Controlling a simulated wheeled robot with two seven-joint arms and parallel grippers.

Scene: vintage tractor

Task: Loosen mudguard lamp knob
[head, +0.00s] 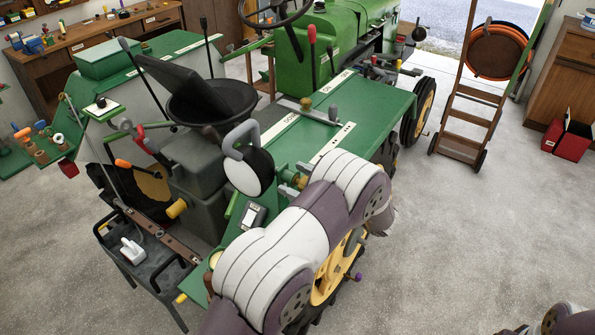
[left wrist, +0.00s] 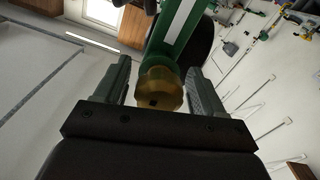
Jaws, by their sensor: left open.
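In the left wrist view the faceted brass knob (left wrist: 160,90), with a small dark square hole, is at the end of a green arm. My left gripper (left wrist: 160,84) is open, with one finger on each side of the knob and narrow gaps. In the head view my left gripper (head: 291,188) is mostly hidden by my arm.
A grey lever with another brass knob (head: 306,103) is on the mudguard. The black seat (head: 210,98) and steering wheel (head: 277,10) rise beyond the lamp. A black tool stand (head: 150,262) is at the left. Open floor (head: 470,230) lies to the right.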

